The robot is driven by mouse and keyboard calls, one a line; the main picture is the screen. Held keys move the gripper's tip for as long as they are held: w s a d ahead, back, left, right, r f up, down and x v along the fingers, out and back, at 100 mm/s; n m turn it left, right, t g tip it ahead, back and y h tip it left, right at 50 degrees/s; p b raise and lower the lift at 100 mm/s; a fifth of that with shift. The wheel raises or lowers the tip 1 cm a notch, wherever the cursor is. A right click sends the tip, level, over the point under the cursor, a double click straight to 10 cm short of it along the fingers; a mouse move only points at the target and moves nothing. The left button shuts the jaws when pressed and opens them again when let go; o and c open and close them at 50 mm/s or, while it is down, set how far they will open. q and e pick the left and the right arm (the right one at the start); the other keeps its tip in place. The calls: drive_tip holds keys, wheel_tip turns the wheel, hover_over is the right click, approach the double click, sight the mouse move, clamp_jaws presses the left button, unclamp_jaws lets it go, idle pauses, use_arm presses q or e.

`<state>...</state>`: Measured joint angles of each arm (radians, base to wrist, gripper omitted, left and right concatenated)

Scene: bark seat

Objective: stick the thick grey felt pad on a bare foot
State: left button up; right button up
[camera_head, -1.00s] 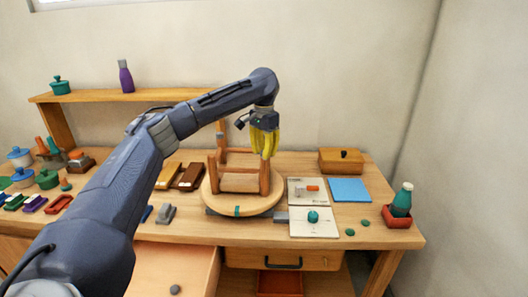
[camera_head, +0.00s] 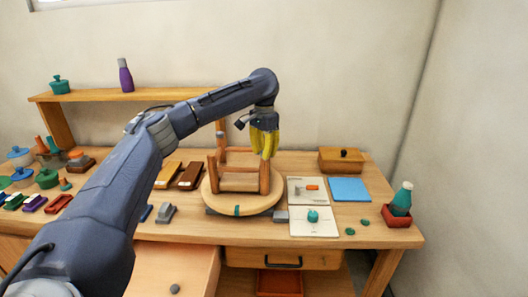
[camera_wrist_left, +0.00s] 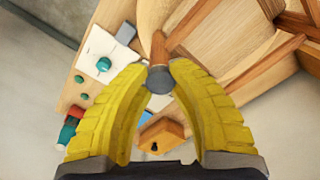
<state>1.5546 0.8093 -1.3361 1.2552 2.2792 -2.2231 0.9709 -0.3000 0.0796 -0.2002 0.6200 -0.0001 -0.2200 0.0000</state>
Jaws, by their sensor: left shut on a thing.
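A small wooden stool (camera_head: 238,182) lies upside down on a round wooden turntable (camera_head: 212,203), its legs pointing up. My left gripper (camera_head: 266,157) is over the top of its front right leg (camera_head: 264,178). In the left wrist view the yellow fingers (camera_wrist_left: 160,72) are closed around a thick grey round pad (camera_wrist_left: 160,80). The pad lines up with the end of a leg (camera_wrist_left: 160,46); whether it touches the foot I cannot tell. The back left leg has a grey cap (camera_head: 220,134); the front left foot (camera_head: 211,156) looks bare. My right gripper is out of view.
White cards (camera_head: 325,231), a blue sheet (camera_head: 350,190) and a lidded wooden box (camera_head: 340,160) lie right of the turntable. A teal bottle (camera_head: 402,199) stands in a red tray. An open drawer (camera_head: 160,265) holds a grey disc (camera_head: 175,288). Pots and blocks crowd the left.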

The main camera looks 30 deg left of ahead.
use_arm(q)
drive_tip(key=shift+f, duration=0.15)
drive_tip(key=o, duration=1.2)
drive_tip(key=shift+r, duration=3.5)
